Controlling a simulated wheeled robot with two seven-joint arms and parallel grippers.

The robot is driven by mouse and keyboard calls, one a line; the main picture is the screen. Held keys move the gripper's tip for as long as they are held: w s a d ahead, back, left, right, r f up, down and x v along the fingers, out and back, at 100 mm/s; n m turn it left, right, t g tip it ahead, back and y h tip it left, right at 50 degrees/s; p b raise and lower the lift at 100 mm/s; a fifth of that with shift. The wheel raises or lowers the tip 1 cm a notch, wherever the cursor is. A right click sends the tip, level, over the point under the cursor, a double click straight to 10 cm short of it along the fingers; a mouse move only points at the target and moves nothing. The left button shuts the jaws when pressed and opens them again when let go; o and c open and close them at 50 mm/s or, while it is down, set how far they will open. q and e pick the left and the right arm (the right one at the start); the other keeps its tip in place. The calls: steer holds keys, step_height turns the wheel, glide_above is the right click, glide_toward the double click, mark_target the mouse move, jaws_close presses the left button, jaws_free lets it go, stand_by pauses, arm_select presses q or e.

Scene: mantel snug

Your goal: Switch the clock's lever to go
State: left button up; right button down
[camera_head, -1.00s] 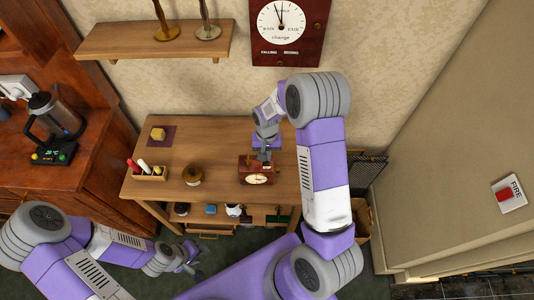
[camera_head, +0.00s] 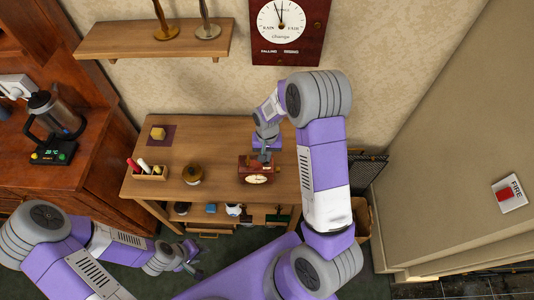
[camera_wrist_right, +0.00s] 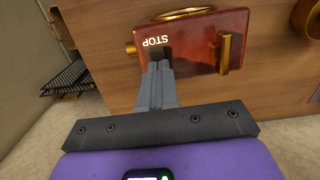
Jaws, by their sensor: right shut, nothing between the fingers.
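The clock (camera_head: 244,172) is a small dark-red box with a white dial, standing on the wooden table. In the right wrist view its glossy red top (camera_wrist_right: 200,50) carries the word STOP, a brass ring handle and an upright brass piece (camera_wrist_right: 224,53), which may be the lever. My right gripper (camera_wrist_right: 158,68) is shut and empty, its fingertips at the clock's top edge beside STOP. I cannot tell whether they touch. The fingers hide part of the top, and GO is not visible. In the head view my left gripper (camera_head: 192,259) hangs low, away from the clock; its jaws are unclear.
A brass-coloured pot (camera_head: 193,175), a pen box (camera_head: 150,173) and a yellow block (camera_head: 158,134) stand on the table (camera_head: 215,135), left of the clock. A lower shelf holds small items. A wall shelf (camera_head: 150,42) and barometer (camera_head: 288,50) are behind.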

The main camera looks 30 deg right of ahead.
steer(key=shift+s+a+f, duration=0.25)
steer(key=shift+s+f, duration=0.15)
steer(key=shift+s, duration=0.25)
steer(key=r+p, duration=0.1)
steer(key=w+r+p, duration=0.1)
steer(key=r, duration=0.1)
steer(key=r+p, duration=0.1)
steer(key=r, duration=0.1)
steer(key=shift+w+d+p, duration=0.15)
steer(key=shift+d+p, duration=0.1)
steer(key=shift+p, duration=0.1)
step_height(320, 180, up, 10)
steer(key=w, duration=0.1)
steer(key=shift+d+p, duration=0.35)
steer(key=shift+w+f, duration=0.1)
steer(key=shift+w, duration=0.05)
